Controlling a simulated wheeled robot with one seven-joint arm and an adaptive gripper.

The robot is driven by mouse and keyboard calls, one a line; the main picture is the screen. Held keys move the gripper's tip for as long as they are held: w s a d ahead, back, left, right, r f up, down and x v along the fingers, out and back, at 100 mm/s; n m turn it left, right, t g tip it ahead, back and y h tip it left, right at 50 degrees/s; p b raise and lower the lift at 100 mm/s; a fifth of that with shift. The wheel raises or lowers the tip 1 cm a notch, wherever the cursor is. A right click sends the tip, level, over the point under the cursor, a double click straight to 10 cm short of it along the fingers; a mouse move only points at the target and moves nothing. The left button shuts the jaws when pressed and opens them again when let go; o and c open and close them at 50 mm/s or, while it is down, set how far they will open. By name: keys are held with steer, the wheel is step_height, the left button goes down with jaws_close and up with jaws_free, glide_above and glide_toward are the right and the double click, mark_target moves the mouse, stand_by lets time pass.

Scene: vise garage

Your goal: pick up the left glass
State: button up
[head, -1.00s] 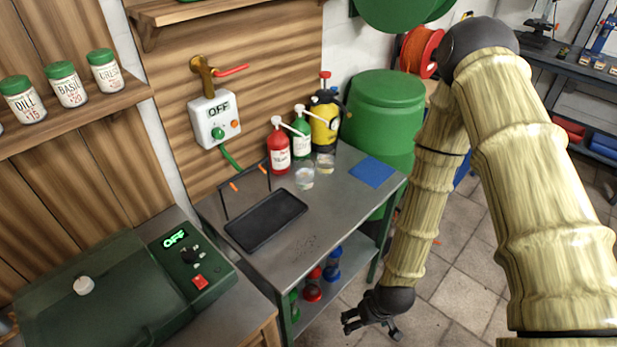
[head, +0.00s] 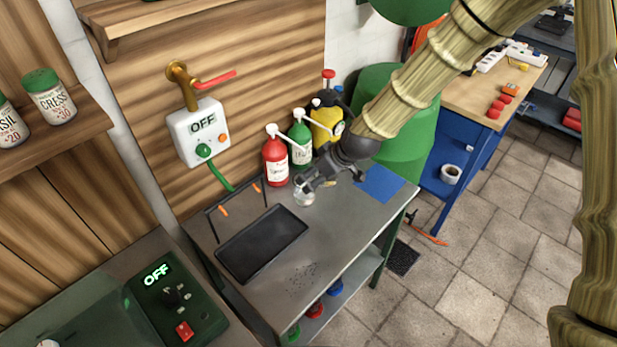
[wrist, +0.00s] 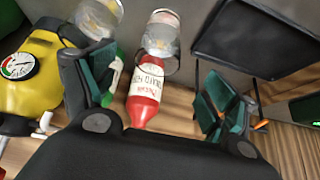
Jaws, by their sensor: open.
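The left glass (head: 304,197) is a small clear tumbler on the grey metal table, in front of the red pump bottle (head: 276,160). My gripper (head: 312,184) is open and comes in from the right, close to this glass. In the wrist view the same glass (wrist: 163,34) shows between and beyond the two open fingers, with clear room to the right finger. I cannot tell whether a finger touches it. The other glass (wrist: 98,17) stands beyond the left finger in the wrist view; in the head view my gripper hides it.
Green (head: 300,142) and yellow (head: 326,125) bottles stand behind the glasses. A black tray (head: 262,243) lies to the left on the table, with a thin rack behind it. A blue cloth (head: 380,184) lies to the right.

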mark_target(306, 184)
steer(key=shift+w+a+f+p, duration=0.35)
steer(key=shift+w+a+f, duration=0.25)
steer(key=shift+w+f, duration=0.1)
steer(key=p+x, duration=0.1)
steer(key=x, duration=0.2)
steer(key=shift+f, duration=0.5)
steer(key=shift+w+f+p, duration=0.15)
steer(key=shift+f+p, duration=0.05)
steer(key=shift+p, duration=0.35)
steer(key=shift+s+a+f+p, duration=0.15)
steer(key=shift+s+a+p, duration=0.1)
steer(key=shift+p, duration=0.2)
steer(key=x, duration=0.2)
steer(key=p+x, duration=0.1)
steer(key=shift+w+d+f, duration=0.15)
steer(key=shift+w+d, duration=0.05)
steer(key=shift+w, duration=0.1)
steer(key=shift+s, duration=0.25)
steer(key=shift+w, duration=0.15)
steer(key=c, duration=1.4)
steer(key=shift+d+r+b, duration=0.1)
steer(key=shift+r+b, duration=0.25)
steer(key=shift+b, duration=0.25)
